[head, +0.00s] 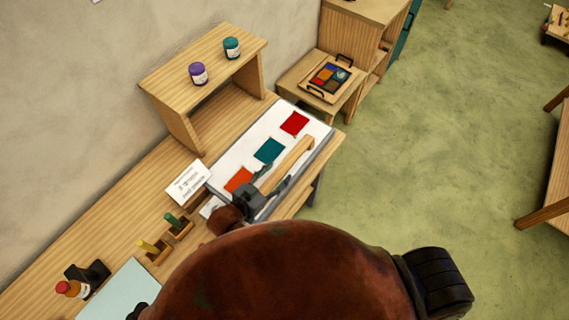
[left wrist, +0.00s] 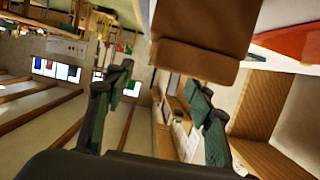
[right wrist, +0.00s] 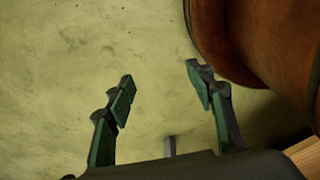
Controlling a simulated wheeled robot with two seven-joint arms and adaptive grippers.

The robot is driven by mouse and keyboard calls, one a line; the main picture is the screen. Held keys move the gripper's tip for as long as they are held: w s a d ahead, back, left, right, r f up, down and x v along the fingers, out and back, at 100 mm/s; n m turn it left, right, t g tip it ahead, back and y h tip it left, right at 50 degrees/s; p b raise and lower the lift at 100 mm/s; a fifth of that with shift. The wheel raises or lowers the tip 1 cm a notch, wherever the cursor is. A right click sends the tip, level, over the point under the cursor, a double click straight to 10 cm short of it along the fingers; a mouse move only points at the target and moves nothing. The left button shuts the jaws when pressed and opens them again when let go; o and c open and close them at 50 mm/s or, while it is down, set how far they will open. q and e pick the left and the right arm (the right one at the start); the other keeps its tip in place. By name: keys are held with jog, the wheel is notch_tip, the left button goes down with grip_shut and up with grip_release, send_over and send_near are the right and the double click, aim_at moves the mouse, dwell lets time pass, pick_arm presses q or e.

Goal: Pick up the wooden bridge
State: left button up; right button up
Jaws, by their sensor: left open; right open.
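The wooden bridge (head: 292,160) is a light wooden bar lying along the right side of the white panel board (head: 287,122). My left gripper (head: 273,178) is open at the near end of the bar, one finger on each side of it in the picture; contact cannot be told. In the left wrist view a brown wooden block (left wrist: 205,35), likely the bridge, shows large beyond and between the open fingers of my left gripper (left wrist: 163,92). My right gripper (right wrist: 160,85) is open and empty above the green floor, far from the bar.
Red (head: 294,123), teal (head: 269,151) and orange (head: 239,179) pieces lie on the board. A wooden riser (head: 190,75) with two jars stands behind. A lettered card (head: 188,183) and small wooden holders (head: 178,226) are left of the gripper.

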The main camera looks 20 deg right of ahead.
aim_at(285, 166)
pick_arm(q)
jog(key=x, duration=0.5)
jog(key=shift+w+a+f, duration=0.1)
jog(key=shift+w+f, duration=0.15)
grip_shut()
dwell(0.4)
jog(key=shift+r+p, duration=0.1)
jog(key=shift+p, duration=0.2)
